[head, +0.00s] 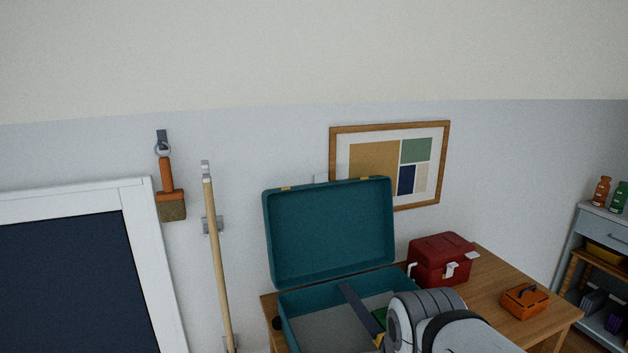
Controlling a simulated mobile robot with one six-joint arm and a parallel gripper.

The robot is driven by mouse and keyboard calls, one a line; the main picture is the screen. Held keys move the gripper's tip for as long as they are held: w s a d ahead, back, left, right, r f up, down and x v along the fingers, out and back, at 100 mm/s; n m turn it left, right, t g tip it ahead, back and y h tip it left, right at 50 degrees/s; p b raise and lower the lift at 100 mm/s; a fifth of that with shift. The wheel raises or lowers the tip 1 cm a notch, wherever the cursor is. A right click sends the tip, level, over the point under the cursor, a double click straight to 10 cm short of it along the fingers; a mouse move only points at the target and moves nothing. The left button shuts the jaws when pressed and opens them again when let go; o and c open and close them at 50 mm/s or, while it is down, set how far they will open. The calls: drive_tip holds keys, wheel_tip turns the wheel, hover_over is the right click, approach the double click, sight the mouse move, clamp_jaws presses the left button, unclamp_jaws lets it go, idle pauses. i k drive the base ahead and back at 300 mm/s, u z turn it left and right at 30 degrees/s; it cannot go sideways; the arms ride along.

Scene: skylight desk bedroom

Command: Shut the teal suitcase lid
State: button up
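The teal suitcase (288,305) stands on a wooden desk with its lid (331,232) open. The lid stands up, leaning back slightly towards the wall. The grey inside of the base shows, with a dark strip and small green and yellow parts near its right side. I cannot tell whether these lie in the suitcase. My grey and white arm covers the front right of the suitcase. My gripper's fingertips cannot be made out.
On the desk (490,290), a red box (440,259) stands right of the suitcase, and an orange toolbox (525,301) is further right. A framed picture (436,193) hangs behind the lid. A pole (217,260) and a brush (171,205) hang on the wall at left.

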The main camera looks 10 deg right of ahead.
sight(324, 230)
drive_tip(key=u, duration=2.75)
drive_tip(key=k, duration=1.05)
drive_tip(key=z, duration=1.9)
drive_tip(key=i, duration=1)
